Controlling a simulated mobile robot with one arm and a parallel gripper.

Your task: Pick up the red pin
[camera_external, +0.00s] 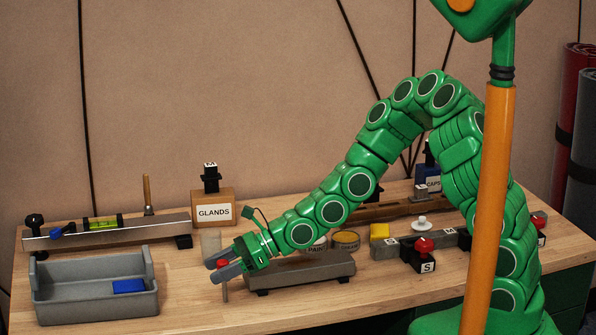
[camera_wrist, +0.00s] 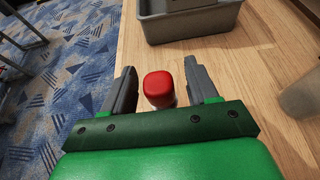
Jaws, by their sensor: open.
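The red pin (camera_wrist: 158,88) shows between the two grey fingers of my gripper (camera_wrist: 158,86) in the wrist view, with a visible gap on each side. Only its rounded red head is clear there; its lower part is mostly hidden. In the external view the red head (camera_external: 223,263) shows between the fingers of my gripper (camera_external: 221,266). A thin grey stem stands below it near the table's front edge. My gripper is open and around the head, low over the table.
A grey tray (camera_external: 95,307) with a blue block (camera_external: 128,286) stands to the left. A grey block (camera_external: 300,274) lies right beside my gripper. A box labelled GLANDS (camera_external: 213,209) and a long rail (camera_external: 110,234) stand behind. Bare table (camera_external: 185,300) lies between tray and gripper.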

